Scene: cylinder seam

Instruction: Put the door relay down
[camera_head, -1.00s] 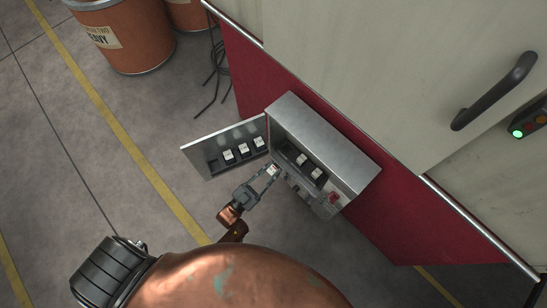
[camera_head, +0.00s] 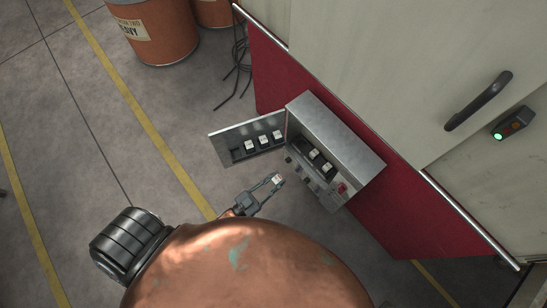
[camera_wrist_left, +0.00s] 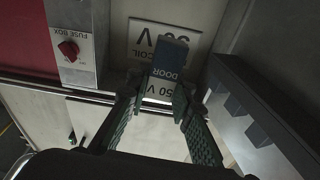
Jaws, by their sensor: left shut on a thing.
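My left gripper (camera_head: 276,181) is shut on the door relay (camera_wrist_left: 168,68), a dark-blue block marked DOOR with a white label. In the wrist view it sits between the tips of the left gripper (camera_wrist_left: 157,96), its lettering upside down. In the head view the gripper holds it in front of the open metal fuse box (camera_head: 350,152), apart from it. The box holds two white-topped relays (camera_head: 320,160). Its open door (camera_head: 222,141) carries three more relays (camera_head: 264,141) and a dark empty-looking slot (camera_head: 237,154). My right gripper is not in view.
A red knob (camera_head: 342,187) is on the box front; it also shows in the wrist view (camera_wrist_left: 68,49). A white label plate (camera_wrist_left: 146,34) lies behind the relay. Black cables (camera_head: 240,65) hang beside the red wall base. Orange drums (camera_head: 155,35) stand far back. Floor at left is clear.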

